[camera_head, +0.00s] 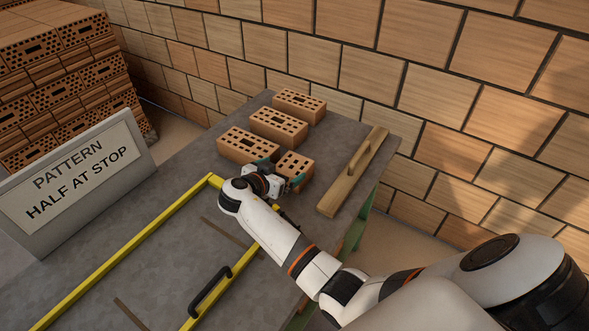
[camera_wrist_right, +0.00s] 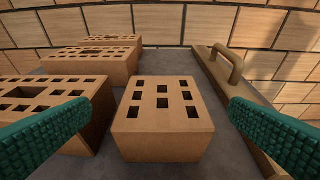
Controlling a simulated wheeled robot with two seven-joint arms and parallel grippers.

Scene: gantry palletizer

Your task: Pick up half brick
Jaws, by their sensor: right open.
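The half brick (camera_wrist_right: 163,119) is a short orange block with several square holes. In the right wrist view it stands on the grey table, centred between the two teal fingers of my right gripper (camera_wrist_right: 160,135), with a gap on each side. In the head view the half brick (camera_head: 294,166) sits at the right end of the nearest full brick, partly hidden behind my right gripper (camera_head: 277,174). My right gripper is open and empty. My left gripper is not in view.
Full bricks (camera_head: 248,146) (camera_wrist_right: 52,98) stand close to the left of the half brick and behind it. A wooden float with a handle (camera_head: 354,172) lies to the right along the table edge. A yellow frame (camera_head: 130,249) and a sign (camera_head: 75,180) are at left.

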